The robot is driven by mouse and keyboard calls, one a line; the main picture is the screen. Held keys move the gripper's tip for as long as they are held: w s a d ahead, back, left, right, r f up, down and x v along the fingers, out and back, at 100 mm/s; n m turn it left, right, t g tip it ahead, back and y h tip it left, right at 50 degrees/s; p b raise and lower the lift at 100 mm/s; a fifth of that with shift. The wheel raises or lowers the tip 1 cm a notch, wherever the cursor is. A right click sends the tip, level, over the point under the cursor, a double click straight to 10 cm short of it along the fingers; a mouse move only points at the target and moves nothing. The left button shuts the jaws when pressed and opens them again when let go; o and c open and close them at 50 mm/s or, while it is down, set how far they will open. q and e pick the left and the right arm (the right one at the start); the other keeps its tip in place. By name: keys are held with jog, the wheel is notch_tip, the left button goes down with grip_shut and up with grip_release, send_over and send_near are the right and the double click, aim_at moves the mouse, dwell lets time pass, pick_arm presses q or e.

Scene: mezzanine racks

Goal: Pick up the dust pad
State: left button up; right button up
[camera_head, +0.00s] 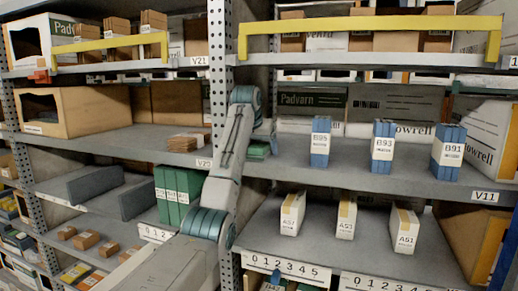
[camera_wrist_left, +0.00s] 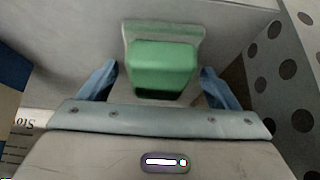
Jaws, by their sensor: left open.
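The dust pad appears to be a green block with a paler green flat part behind it (camera_wrist_left: 162,66), lying on the grey shelf in the left wrist view. In the head view, a small green thing (camera_head: 257,151) shows on the shelf beside the perforated post, partly hidden by my left arm. My left gripper (camera_wrist_left: 160,88) is open, with one blue finger on each side of the green block. Gaps show between the fingers and the block. In the head view the left gripper (camera_head: 265,129) is small and mostly hidden behind its wrist. My right gripper is not in view.
The perforated post (camera_head: 221,75) stands close to my left arm, and also at the right of the left wrist view (camera_wrist_left: 290,85). Blue boxes (camera_head: 320,142) stand farther right on that shelf. White boxes (camera_head: 345,216) and green binders (camera_head: 178,195) stand on lower shelves. A yellow bar (camera_head: 370,24) is above.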

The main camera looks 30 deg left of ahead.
pick_arm(q)
jog(key=shift+d, duration=0.1)
jog(key=c, duration=1.1)
jog(key=shift+r, duration=0.2)
